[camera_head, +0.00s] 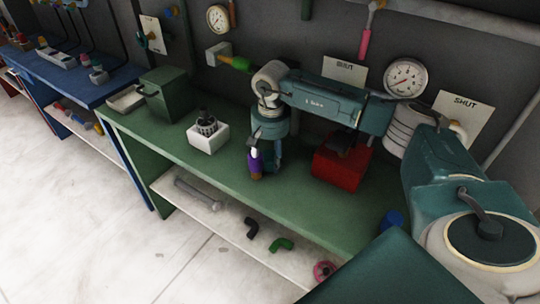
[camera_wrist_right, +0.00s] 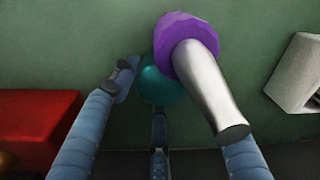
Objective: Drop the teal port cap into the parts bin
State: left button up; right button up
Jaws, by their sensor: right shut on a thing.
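The teal port cap (camera_wrist_right: 158,86) shows as a rounded teal shape at the fingertips of my right gripper (camera_wrist_right: 160,95) in the right wrist view. The gripper is shut on it. A purple ring with a silver cylinder covers part of the cap. In the head view my right gripper (camera_head: 268,155) hangs over the green bench, and I cannot make out the cap. A red box (camera_head: 338,170), perhaps the parts bin, stands on the bench to the right; it also shows at the left of the wrist view (camera_wrist_right: 35,125). My left gripper is not in view.
The purple and silver piece (camera_head: 254,162) is right by the gripper; its purple ring (camera_wrist_right: 178,40) overlaps the cap. A white block (camera_head: 207,136) with a dark fitting stands left. A green box (camera_head: 163,92) and a grey tray (camera_head: 126,99) are farther left. Gauges line the wall.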

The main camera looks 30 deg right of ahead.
jog(key=shift+f, duration=0.1)
jog(key=shift+f, duration=0.1)
jog(key=o, duration=1.3)
jog(key=shift+c, duration=0.2)
